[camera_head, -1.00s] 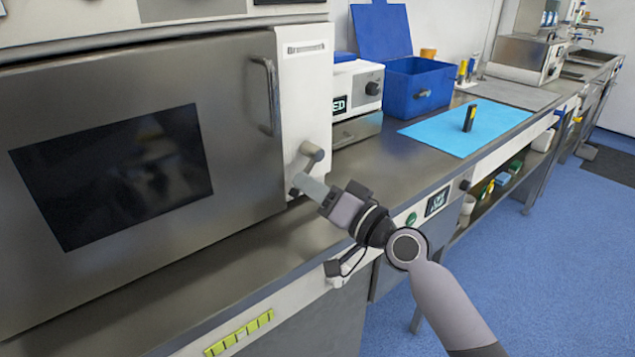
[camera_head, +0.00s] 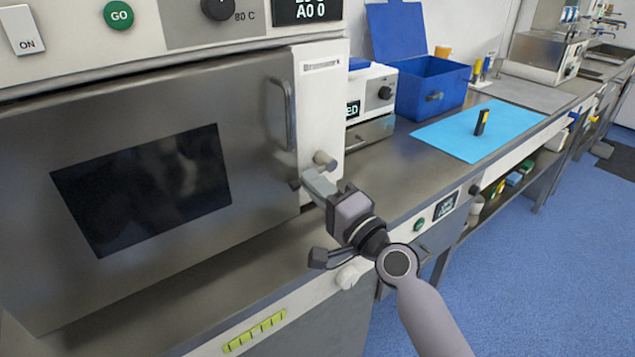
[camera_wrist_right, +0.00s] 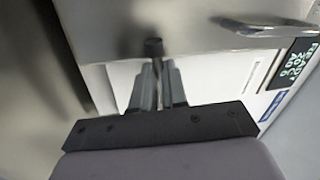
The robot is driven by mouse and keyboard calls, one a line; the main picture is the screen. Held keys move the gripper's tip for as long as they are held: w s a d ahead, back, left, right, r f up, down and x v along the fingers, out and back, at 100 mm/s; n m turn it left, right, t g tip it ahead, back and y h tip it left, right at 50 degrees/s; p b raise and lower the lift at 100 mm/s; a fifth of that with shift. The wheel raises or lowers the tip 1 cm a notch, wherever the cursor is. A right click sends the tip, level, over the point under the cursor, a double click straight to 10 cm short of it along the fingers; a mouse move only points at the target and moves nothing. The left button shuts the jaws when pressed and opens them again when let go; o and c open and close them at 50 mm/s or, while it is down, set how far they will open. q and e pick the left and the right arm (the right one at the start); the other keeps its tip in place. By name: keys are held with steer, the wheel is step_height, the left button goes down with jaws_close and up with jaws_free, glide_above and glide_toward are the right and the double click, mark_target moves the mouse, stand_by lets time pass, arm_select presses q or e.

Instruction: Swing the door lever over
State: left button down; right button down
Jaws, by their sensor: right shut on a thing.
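The door lever (camera_head: 324,159) is on the white panel at the right edge of the steel oven door (camera_head: 255,200). Its round pivot end shows above my right gripper (camera_head: 314,180), and a dark tip shows to the left of the fingers. My right gripper is shut on the lever, and its fingers hide most of the lever's length. In the right wrist view the two fingers (camera_wrist_right: 157,88) are close together, with the dark end of the lever (camera_wrist_right: 153,47) just beyond their tips. The door looks closed. My left gripper is not in view.
A vertical door handle (camera_head: 288,115) stands above the lever. A control panel with a green GO button (camera_head: 118,14) is above the door. A white device (camera_head: 372,95), a blue box (camera_head: 432,90) and a blue mat (camera_head: 450,132) are on the counter to the right.

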steer(key=shift+s+a+f, duration=0.15)
steer(key=shift+a, duration=0.15)
steer(key=c, duration=1.1)
jaws_free()
steer(key=shift+c, duration=0.2)
steer(key=shift+d, duration=0.1)
steer(key=shift+d, duration=0.1)
steer(key=v, duration=0.7)
